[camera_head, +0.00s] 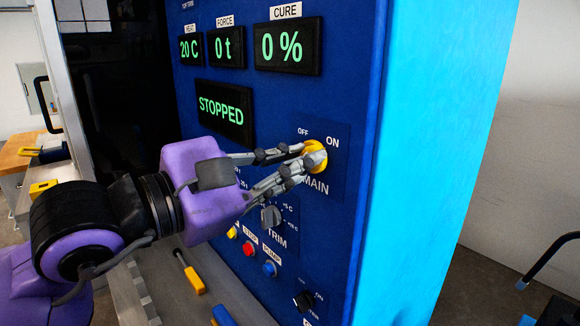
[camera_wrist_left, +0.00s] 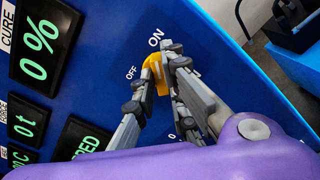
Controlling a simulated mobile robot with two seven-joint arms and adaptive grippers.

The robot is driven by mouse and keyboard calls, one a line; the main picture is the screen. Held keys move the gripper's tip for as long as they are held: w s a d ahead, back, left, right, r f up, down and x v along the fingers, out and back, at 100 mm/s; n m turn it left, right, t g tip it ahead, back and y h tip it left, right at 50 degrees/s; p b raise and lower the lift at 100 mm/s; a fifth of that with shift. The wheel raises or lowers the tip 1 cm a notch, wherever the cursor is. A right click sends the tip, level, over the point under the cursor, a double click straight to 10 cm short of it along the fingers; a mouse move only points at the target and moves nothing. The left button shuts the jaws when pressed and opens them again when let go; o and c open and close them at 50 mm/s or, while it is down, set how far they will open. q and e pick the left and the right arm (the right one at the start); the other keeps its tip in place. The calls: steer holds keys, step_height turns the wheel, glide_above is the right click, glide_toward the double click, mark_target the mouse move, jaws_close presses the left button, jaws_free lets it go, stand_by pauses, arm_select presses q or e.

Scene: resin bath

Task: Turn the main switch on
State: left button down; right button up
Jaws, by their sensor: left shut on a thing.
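The main switch (camera_head: 316,156) is a yellow round knob on the blue panel, with OFF and ON labels above it and MAIN below. My left gripper (camera_head: 300,163) reaches it from the left in the head view, with its grey fingers closed around the knob. In the left wrist view the yellow main switch (camera_wrist_left: 157,68) shows between the fingers of my left gripper (camera_wrist_left: 158,80), under the ON label. The fingers hide part of the knob, so its exact pointing is hard to tell. My right gripper is not in view.
The STOPPED display (camera_head: 222,107) and the CURE display (camera_head: 288,46) reading 0% are lit on the panel. The TRIM knob (camera_head: 271,216) and a red button (camera_head: 249,249) sit below my fingers. A yellow-handled tool (camera_head: 189,273) lies on the ledge below.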

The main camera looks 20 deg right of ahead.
arm_select(q)
steer(key=shift+m, duration=0.5)
steer(key=c, duration=1.8)
jaws_free()
steer(key=v, duration=1.2)
steer(key=shift+r, duration=0.1)
